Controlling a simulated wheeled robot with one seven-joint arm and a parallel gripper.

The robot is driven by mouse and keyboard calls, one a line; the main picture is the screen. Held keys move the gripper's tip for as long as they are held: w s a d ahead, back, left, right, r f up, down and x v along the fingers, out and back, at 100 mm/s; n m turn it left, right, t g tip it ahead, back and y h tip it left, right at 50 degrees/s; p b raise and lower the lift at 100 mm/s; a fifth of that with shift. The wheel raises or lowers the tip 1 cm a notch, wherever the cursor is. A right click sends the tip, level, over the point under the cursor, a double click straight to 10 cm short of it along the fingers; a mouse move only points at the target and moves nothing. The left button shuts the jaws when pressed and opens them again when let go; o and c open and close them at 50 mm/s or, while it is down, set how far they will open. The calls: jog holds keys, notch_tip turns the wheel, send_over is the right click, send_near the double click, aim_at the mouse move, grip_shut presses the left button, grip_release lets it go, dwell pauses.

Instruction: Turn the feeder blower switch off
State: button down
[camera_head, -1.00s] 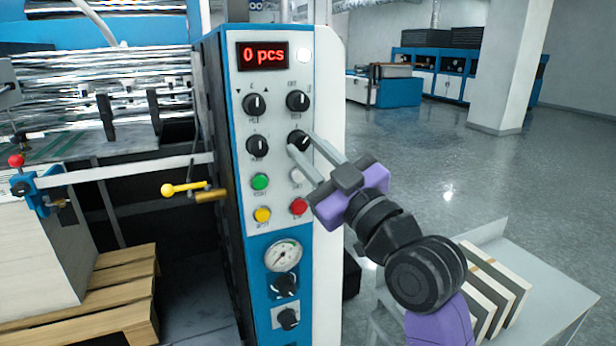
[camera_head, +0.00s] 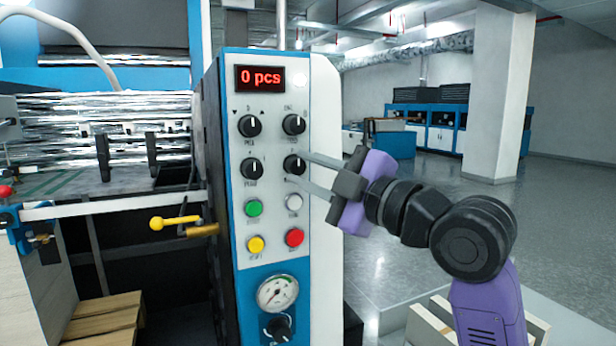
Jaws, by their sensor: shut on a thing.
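The control panel (camera_head: 270,211) faces me with four black rotary knobs in two rows. The lower right knob (camera_head: 294,165) has a white pointer mark, seen pointing roughly up. My gripper (camera_head: 295,169) reaches in from the right with two long grey fingers, one above and one below this knob, and is shut on it. The upper right knob (camera_head: 293,125), upper left knob (camera_head: 249,126) and lower left knob (camera_head: 252,168) are free. The small labels are too blurred to read, so I cannot tell which knob is named feeder blower.
Below are a green button (camera_head: 253,208), a white button (camera_head: 294,202), a yellow button (camera_head: 255,245), a red button (camera_head: 294,238) and a gauge (camera_head: 277,293). A red display (camera_head: 262,78) reads "0 pcs". A yellow-handled lever (camera_head: 172,222) sticks out left of the panel.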

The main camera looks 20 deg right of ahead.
dwell(0.5)
jog(key=c, duration=1.1)
grip_release()
jog(key=shift+c, duration=0.2)
jog(key=b+v, duration=0.1)
jog(key=v, duration=0.6)
jog(key=shift+s, duration=0.3)
jog(key=shift+d+f, duration=0.1)
